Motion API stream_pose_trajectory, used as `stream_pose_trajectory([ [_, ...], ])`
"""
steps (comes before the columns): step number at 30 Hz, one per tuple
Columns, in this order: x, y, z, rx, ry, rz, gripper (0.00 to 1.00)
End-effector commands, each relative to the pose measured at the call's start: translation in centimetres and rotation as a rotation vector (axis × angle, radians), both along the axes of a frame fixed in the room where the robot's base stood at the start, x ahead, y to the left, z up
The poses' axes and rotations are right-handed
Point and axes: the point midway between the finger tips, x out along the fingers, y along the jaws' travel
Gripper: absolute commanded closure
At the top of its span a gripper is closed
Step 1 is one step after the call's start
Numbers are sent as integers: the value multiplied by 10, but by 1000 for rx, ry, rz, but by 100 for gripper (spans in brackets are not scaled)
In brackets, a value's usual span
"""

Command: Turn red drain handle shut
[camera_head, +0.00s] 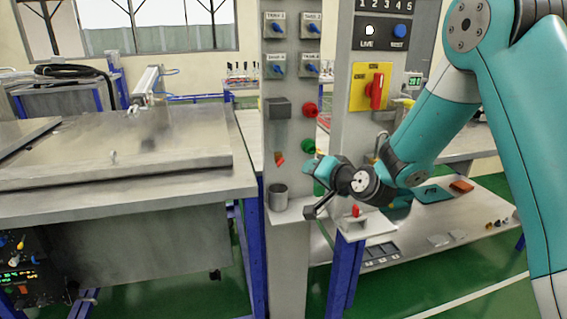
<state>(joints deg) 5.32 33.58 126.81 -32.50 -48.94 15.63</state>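A small red handle (356,211) shows just below my wrist, above a pale ledge on the right grey post. It is small, and I cannot tell its exact angle or be sure that it is the drain handle. A larger red rotary handle (376,92) stands upright on a yellow plate higher on the same post. My gripper (312,208) is in front of the gap between the two grey posts, left of the small red handle and apart from it. One dark finger points down and left. The other finger is not clear, and no held object shows.
The left post carries blue-knobbed switches (276,69), red (310,110) and green (308,146) buttons and a metal cup (278,197). A large steel bench (215,186) fills the left. A low shelf (440,245) with small parts is behind my arm. Green floor is open at the lower right.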

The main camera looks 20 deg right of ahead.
Motion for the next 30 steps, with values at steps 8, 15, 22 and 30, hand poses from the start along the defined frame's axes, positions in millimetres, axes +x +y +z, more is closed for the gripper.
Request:
stream_pose_trajectory([
  [8,58,20,-14,-2,1,6,68],
  [15,106,33,-29,-2,1,4,68],
  [22,133,41,-38,-1,2,4,68],
  [30,140,42,-41,-2,2,3,68],
])
